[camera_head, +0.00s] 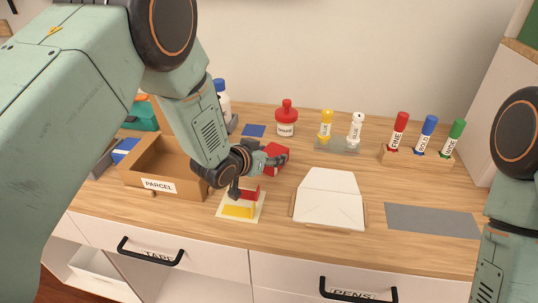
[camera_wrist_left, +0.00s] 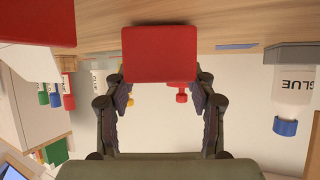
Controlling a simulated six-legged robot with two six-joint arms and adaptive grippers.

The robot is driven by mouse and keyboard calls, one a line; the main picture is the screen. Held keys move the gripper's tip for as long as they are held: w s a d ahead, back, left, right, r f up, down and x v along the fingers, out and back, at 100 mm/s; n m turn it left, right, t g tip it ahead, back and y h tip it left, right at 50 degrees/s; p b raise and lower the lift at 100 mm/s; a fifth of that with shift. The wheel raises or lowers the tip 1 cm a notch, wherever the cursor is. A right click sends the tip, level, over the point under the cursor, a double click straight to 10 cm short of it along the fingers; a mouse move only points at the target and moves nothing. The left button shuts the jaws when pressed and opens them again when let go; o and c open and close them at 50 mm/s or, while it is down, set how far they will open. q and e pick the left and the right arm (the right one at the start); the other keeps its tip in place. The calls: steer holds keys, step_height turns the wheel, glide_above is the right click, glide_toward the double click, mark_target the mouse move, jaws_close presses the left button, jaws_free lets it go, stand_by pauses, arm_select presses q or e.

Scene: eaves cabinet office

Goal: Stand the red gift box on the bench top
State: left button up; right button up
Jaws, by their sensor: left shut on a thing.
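The red gift box (camera_head: 278,155) is a small plain red block in the middle of the bench top (camera_head: 310,265). My left gripper (camera_head: 265,157) is shut on it, with its fingers at the box's left side. In the left wrist view, which is upside down, the box (camera_wrist_left: 160,53) sits between the two fingertips (camera_wrist_left: 160,85). I cannot tell whether its underside touches the wood. My right arm shows at the right edge, but its gripper is out of view.
A cardboard parcel box (camera_head: 160,187) stands left. A pale card with red and yellow blocks (camera_head: 238,211) lies below my gripper.

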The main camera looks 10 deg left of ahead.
arm_select(q)
steer(key=shift+w+d+f, duration=0.2)
steer(key=shift+w+d, duration=0.05)
steer(key=o, duration=1.3)
steer(key=shift+s+a+r, duration=0.1)
steer(key=shift+s+a, duration=0.05)
steer(key=shift+s, duration=0.05)
steer(key=shift+c, duration=0.2)
steer(key=shift+w, duration=0.15)
steer(key=p+v, duration=0.1)
steer(key=v, duration=1.1)
